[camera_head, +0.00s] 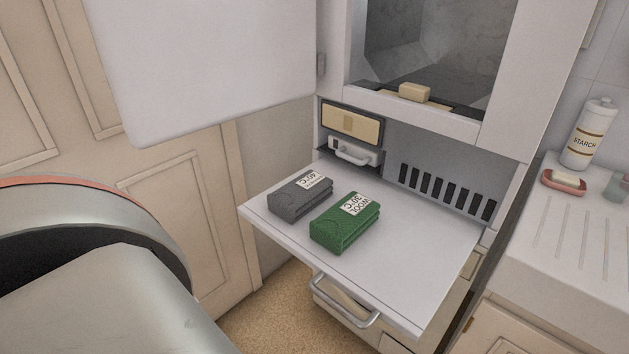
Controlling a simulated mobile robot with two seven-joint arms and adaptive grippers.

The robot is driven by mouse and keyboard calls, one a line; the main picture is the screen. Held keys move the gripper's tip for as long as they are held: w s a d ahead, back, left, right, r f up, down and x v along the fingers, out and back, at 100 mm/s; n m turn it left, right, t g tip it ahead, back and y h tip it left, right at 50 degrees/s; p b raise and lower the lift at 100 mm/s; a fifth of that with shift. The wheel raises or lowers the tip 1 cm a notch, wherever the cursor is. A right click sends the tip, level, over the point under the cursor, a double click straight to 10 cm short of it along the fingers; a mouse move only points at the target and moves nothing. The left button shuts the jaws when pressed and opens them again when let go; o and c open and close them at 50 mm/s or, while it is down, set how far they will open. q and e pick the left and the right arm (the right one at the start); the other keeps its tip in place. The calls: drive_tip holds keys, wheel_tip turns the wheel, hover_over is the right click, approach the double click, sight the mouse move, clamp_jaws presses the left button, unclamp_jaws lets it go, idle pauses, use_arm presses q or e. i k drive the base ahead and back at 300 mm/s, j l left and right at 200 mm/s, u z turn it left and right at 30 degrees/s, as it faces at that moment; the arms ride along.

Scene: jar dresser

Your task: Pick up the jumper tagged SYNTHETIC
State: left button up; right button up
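Two folded jumpers lie side by side on a white pull-out shelf (400,262). The left one is a dark grey jumper (296,205); its white tag shows "40°C" upside down, and the smaller word on it is too small to read surely. The right one is a green jumper (345,228); its tag reads "WOOL 30°C", also upside down. A narrow strip of bare shelf lies between them. Neither of my grippers is in view. A large grey arm link of mine fills the lower left.
A raised white door panel (210,65) hangs above the shelf at left. Behind the shelf are a small drawer (351,152) and a vent (445,190). A handled drawer (345,305) sits below. A starch bottle (590,135) and pink soap dish (563,183) stand at right. The shelf's front right is clear.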

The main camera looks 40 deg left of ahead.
sight(294, 199)
drive_tip(key=u, duration=1.4)
